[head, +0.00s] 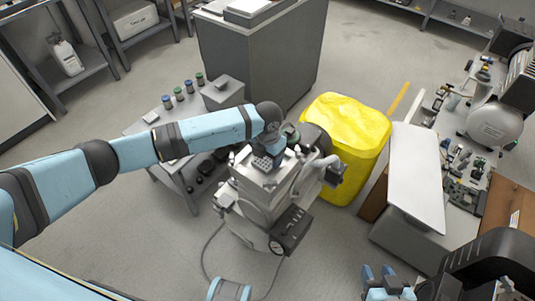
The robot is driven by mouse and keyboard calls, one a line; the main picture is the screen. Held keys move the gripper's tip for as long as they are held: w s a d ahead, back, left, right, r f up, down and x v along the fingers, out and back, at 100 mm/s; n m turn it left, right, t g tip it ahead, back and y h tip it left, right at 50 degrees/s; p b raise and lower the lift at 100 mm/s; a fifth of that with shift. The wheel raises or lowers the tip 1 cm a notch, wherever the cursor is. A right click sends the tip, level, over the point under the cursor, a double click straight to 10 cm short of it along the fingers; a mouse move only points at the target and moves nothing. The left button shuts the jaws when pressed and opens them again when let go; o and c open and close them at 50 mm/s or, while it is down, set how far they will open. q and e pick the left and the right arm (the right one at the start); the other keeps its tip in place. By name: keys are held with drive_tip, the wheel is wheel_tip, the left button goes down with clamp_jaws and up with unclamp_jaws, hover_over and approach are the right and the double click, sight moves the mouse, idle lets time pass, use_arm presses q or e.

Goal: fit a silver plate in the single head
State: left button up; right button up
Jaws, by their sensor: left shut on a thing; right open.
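My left arm reaches in from the left. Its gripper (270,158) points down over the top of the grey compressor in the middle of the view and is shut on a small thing. That thing is mostly hidden under the gripper, and I cannot tell whether it is the silver plate. The compressor head (262,178) is directly below the gripper, partly covered by it; I cannot tell whether they touch. My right gripper (386,276) is open at the bottom right, away from the compressor.
A yellow covered bin (345,125) stands right behind the compressor. A low grey table (150,128) with several small jars (180,94) is behind left. A cluttered workbench (473,160) and a white panel (416,170) are at the right. A hose (207,245) lies on the floor.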

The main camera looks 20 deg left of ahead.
idle(0.3)
use_arm(q)
drive_tip(key=o, duration=1.2)
drive_tip(key=shift+c, duration=0.2)
